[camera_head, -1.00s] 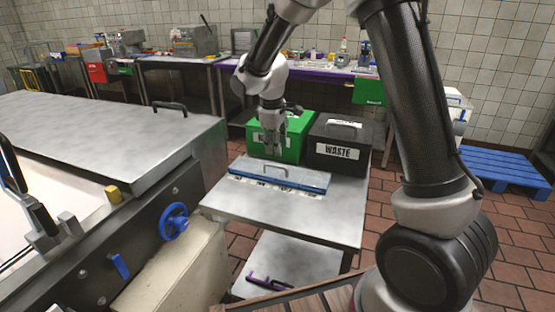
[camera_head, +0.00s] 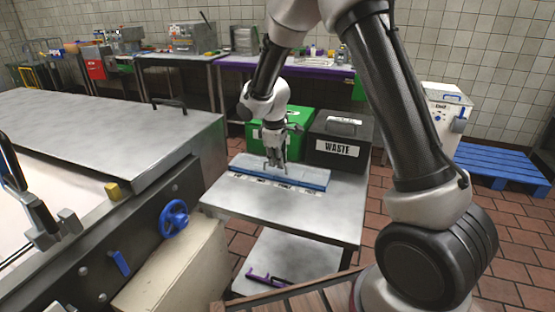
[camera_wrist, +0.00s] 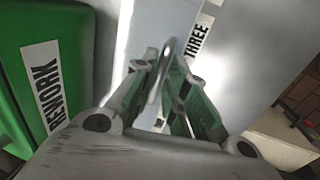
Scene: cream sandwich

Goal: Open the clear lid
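The clear lid (camera_head: 312,174) lies flat on a long blue-edged container (camera_head: 318,186) on the steel table, and looks closed. A thin metal handle (camera_wrist: 165,65) stands up from the lid in the wrist view. In the head view my fingers hide much of the handle.
A green bin (camera_head: 297,128) and a black waste bin (camera_head: 338,152) stand behind the table. In the wrist view the green bin, labelled REWORK (camera_wrist: 48,95), is close on the left. Labels lie along the container's front. The table's front part (camera_head: 300,218) is clear.

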